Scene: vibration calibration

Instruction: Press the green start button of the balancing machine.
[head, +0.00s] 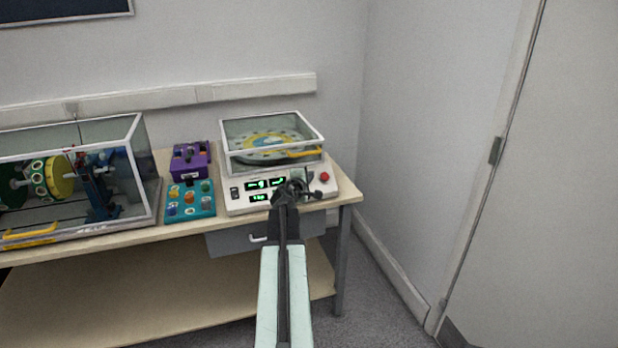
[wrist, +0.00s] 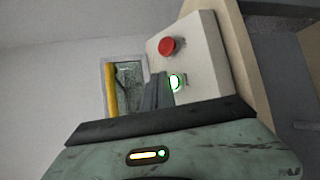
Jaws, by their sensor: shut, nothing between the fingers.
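The balancing machine (head: 247,204) is a pale box with green-lit displays and a glass-covered round platter (head: 262,143). It sits at the right end of the bench. My gripper (head: 303,187) is shut and empty over the right part of its front panel, left of the red button (head: 324,177). The green start button (wrist: 178,82) shows in the wrist view as a bright white disc with a green ring, below the red button (wrist: 168,46). The shut fingers (wrist: 156,88) are just left of it and overlap its edge. I cannot tell whether they touch it. In the head view my gripper hides the green button.
A teal tray of coloured parts (head: 190,200) and a purple box (head: 190,160) stand left of the machine. A glass-cased rotor rig (head: 70,180) is farther left. The cover's yellow handle (head: 305,153) is close behind my gripper. A wall and door (head: 545,180) are at right.

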